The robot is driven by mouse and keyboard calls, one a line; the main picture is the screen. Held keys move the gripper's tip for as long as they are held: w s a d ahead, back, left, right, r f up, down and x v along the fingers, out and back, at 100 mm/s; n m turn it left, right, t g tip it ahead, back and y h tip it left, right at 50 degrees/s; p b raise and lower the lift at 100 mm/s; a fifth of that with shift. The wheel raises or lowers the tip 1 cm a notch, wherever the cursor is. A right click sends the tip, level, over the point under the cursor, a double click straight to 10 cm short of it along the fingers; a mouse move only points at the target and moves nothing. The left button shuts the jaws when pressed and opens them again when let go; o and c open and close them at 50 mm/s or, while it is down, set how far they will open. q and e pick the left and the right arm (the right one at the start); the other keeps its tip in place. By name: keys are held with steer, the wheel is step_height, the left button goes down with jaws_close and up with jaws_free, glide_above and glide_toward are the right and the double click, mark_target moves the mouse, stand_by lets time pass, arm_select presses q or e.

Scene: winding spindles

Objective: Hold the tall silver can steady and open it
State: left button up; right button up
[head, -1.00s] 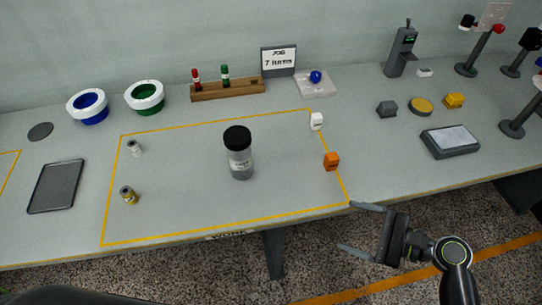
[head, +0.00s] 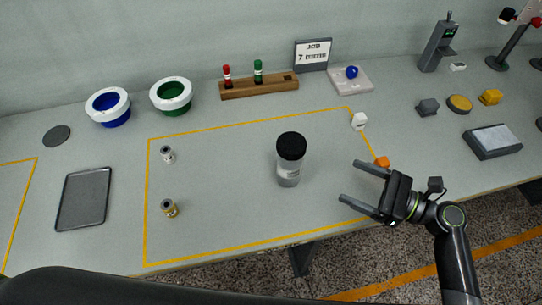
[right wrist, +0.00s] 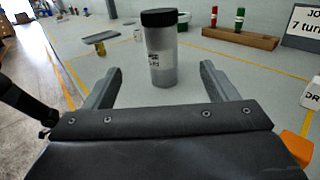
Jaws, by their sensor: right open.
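The tall silver can (head: 288,175) with a black lid (head: 291,146) stands upright inside the yellow outline on the table. In the right wrist view the can (right wrist: 162,60) stands ahead, between the lines of my two fingers and beyond their tips. My right gripper (head: 353,182) is open and empty, to the right of the can and apart from it; its fingers point toward it. It also shows in the right wrist view (right wrist: 160,75). My left gripper is not in view; a dark part of my own body fills the lower left of the head view.
An orange block (head: 382,162) lies close behind my right gripper, and a white block (head: 359,121) farther back. Two small canisters (head: 167,155) (head: 169,208) stand left of the can. A wooden rack (head: 259,87) stands at the back. The table around the can is clear.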

mark_target(302, 159)
steer(key=p+x, duration=0.3)
steer(key=x, duration=0.8)
steer(key=shift+a+r, duration=0.1)
steer(key=shift+r, duration=0.05)
steer(key=p+x, duration=0.1)
steer(key=x, duration=0.4)
steer(key=shift+w+r+p, duration=0.1)
steer(key=shift+r+p, duration=0.1)
steer(key=shift+p, duration=0.1)
steer(key=shift+w+a+f, duration=0.1)
steer(key=shift+a, duration=0.15)
steer(key=shift+d, duration=0.1)
steer(key=shift+c, duration=0.2)
steer(key=c, duration=1.4)
step_height(302, 159, up, 10)
steer(key=shift+r, duration=0.1)
